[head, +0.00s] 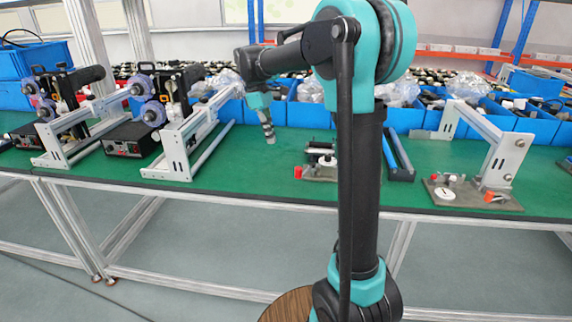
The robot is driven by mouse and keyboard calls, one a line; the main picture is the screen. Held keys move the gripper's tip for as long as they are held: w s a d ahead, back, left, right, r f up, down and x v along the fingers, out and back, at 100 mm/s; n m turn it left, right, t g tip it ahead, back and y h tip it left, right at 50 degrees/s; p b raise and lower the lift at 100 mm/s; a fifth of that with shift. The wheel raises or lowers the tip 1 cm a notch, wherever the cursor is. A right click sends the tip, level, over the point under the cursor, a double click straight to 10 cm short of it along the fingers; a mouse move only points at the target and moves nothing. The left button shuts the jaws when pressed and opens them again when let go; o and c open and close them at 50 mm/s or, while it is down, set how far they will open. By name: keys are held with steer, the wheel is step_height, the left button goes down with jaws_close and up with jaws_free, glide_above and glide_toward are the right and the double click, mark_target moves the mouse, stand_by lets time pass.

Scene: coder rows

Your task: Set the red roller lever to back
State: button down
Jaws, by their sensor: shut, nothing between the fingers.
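My gripper (270,138) hangs from my teal and black arm above the green table, pointing down. It looks shut and holds nothing. A small red part (298,172) sits at the left end of a grey fixture (320,173), right of and nearer than my gripper, and apart from it. Another red part (488,196) sits on the right-hand fixture's base plate (515,205). Small red parts also show on the left coders (132,147). I cannot tell which red part is the roller lever or how it is set. My arm column hides the middle fixture's right side.
The green table (230,180) is clear in front of my gripper. Two black coders with grey frames (180,145) stand on the left. A grey frame (490,140) stands on the right. Blue bins (305,115) full of parts line the back.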

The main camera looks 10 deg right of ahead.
steer(key=shift+f, duration=0.1)
steer(key=s+d+f, duration=0.3)
steer(key=d+f, duration=0.2)
steer(key=f, duration=0.4)
steer(key=shift+d+f, duration=0.25)
steer(key=shift+d, duration=0.15)
steer(key=shift+s, duration=0.1)
